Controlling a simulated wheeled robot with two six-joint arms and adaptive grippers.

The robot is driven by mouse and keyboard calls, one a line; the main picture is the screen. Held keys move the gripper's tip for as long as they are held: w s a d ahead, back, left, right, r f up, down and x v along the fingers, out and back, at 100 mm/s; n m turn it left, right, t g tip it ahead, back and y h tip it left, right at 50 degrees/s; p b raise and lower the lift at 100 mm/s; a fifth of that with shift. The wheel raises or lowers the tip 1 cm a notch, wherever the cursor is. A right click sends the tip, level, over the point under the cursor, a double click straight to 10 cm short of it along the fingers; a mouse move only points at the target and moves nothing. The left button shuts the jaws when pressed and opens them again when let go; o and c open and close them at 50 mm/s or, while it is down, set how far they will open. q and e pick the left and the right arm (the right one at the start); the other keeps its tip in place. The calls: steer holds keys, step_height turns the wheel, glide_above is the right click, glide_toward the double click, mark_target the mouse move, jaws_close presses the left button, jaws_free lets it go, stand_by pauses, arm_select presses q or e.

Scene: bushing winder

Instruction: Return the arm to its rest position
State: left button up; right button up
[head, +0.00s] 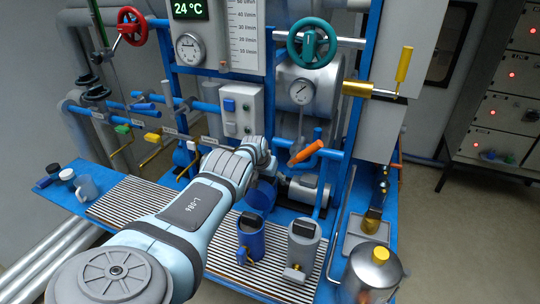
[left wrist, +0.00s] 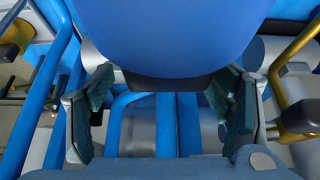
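My left arm reaches in from the bottom left of the head view. Its wrist and left gripper (head: 266,166) are in front of the machine, above a blue cup-like vessel (head: 262,196). In the left wrist view the two dark green finger pads (left wrist: 162,112) stand wide apart, so this gripper looks open. A large smooth blue rounded body (left wrist: 165,35) fills the top of that view close to the camera, and I cannot tell if it touches the fingers. Blue pipes show between the pads. My right gripper is in neither view.
A blue canister (head: 250,238) and a grey canister (head: 302,245) stand on the striped grating (head: 130,205). An orange-handled valve (head: 306,152), a teal wheel (head: 311,45) and a yellow lever (head: 403,65) stick out nearby. A metal can (head: 375,272) stands front right. Open floor (head: 440,240) lies right.

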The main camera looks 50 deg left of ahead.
arm_select(q)
steer(key=shift+s, duration=0.15)
steer(key=shift+s+a+f, duration=0.1)
steer(key=shift+s+a, duration=0.05)
steer(key=shift+a, duration=0.1)
